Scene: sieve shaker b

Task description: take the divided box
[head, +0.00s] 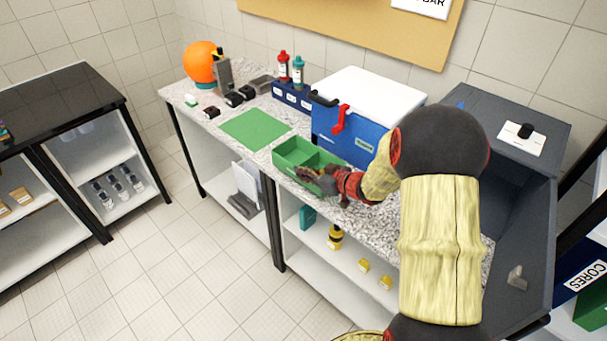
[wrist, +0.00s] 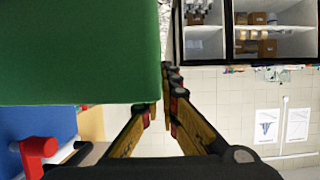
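The divided box (head: 291,151) is green and open-topped, with a divider inside. In the head view it is at the front edge of the speckled bench, in front of the blue cooler; I cannot tell whether it rests on the top or is slightly raised. My gripper (head: 328,180) is at its near right end. In the wrist view the box (wrist: 80,50) fills the upper left. My gripper's fingers (wrist: 162,108) converge at the box's edge and look closed on its wall; one fingertip is partly hidden by the box.
The blue cooler (head: 345,130) with a white lid and red latch stands close behind the box. A green mat (head: 255,129) lies free to the left. Bottles in a blue rack (head: 291,96) and small dark items stand further back. A grey bin (head: 500,190) is at right.

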